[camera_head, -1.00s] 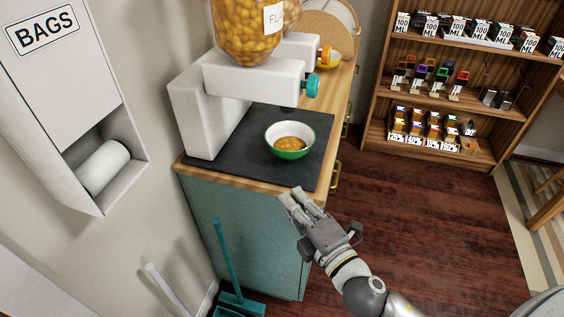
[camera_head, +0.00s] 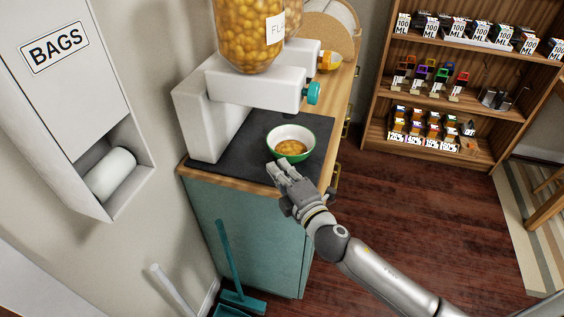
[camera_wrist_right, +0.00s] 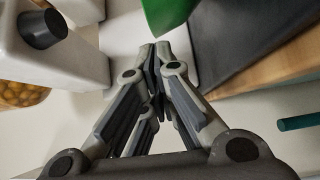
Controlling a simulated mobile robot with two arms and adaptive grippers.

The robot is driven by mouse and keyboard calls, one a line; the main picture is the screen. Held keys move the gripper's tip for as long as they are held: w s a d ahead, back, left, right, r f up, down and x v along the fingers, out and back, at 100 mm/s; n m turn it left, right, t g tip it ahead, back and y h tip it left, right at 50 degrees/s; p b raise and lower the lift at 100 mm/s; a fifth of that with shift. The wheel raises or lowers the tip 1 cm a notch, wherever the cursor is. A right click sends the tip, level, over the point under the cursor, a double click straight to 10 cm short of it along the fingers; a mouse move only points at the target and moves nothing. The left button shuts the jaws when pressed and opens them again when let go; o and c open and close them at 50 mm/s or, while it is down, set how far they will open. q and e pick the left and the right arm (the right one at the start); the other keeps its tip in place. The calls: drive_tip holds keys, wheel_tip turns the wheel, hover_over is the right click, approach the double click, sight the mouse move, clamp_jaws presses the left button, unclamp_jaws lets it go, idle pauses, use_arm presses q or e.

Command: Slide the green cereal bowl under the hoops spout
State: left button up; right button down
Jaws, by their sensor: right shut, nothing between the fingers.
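The green bowl (camera_head: 308,152), white inside with some golden cereal, stands upright on the dark mat (camera_head: 240,163) near the counter's front right edge. Its green side shows at the top of the right wrist view (camera_wrist_right: 166,14). My right gripper (camera_head: 279,169) is shut and empty, its fingertips just short of the bowl's near side; I cannot tell whether they touch. The near white dispenser (camera_head: 250,88) has a teal knob (camera_head: 314,93) and a jar of golden cereal (camera_head: 245,35). Its label begins "FL". No hoops label is readable. My left gripper is not in view.
A second dispenser with an orange knob (camera_head: 325,60) stands behind the near one. A bag holder (camera_head: 70,90) is on the left wall. A teal broom and dustpan (camera_head: 240,300) stand by the cabinet (camera_head: 250,235). A stocked wooden shelf (camera_head: 450,150) is at back right.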

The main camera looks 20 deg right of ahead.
drive_tip(key=shift+w+d, duration=0.55)
drive_tip(key=shift+w, duration=0.1)
drive_tip(key=shift+w, duration=0.1)
